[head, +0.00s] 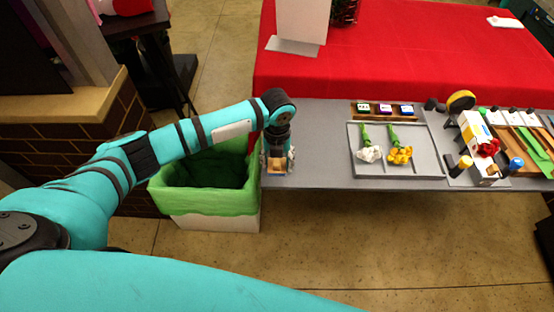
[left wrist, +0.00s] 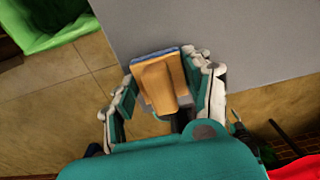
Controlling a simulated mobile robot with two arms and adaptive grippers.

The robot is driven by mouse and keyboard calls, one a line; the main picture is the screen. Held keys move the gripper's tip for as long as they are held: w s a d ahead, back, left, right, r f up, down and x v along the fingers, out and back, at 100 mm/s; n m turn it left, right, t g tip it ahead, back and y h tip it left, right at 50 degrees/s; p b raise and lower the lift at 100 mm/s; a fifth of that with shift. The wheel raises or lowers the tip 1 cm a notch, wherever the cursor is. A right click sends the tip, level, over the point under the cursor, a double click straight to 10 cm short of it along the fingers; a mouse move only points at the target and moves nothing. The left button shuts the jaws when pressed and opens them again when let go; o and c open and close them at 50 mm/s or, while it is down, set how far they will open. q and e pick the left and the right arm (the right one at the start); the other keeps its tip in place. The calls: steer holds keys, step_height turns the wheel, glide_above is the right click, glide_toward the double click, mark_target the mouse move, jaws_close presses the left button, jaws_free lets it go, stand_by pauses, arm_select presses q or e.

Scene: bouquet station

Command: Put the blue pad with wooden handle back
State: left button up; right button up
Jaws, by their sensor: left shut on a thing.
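My left gripper (head: 277,158) is at the left end of the grey table, near its front edge. It is shut on the blue pad with wooden handle (head: 277,170). In the left wrist view, the pad (left wrist: 160,80) sits between the two fingers of my left gripper (left wrist: 165,85), with its tan wooden side toward the camera and a thin blue edge at the far side. I cannot tell if the pad touches the table. My right gripper is not in view.
A bin with a green liner (head: 205,172) stands left of the table (head: 320,140). A grey tray (head: 433,160) holds a white flower (head: 369,154) and a yellow flower (head: 400,155). A white box (head: 474,133), a tape roll (head: 461,101) and a blue-topped item (head: 516,163) stand at the right.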

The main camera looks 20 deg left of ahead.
arm_select(q)
steer(key=o, duration=1)
steer(key=shift+f, duration=0.1)
steer(key=shift+r, duration=0.55)
step_height(320, 180, up, 10)
steer(key=shift+r+b, duration=0.25)
steer(key=shift+b, duration=0.9)
steer(key=shift+r, duration=0.35)
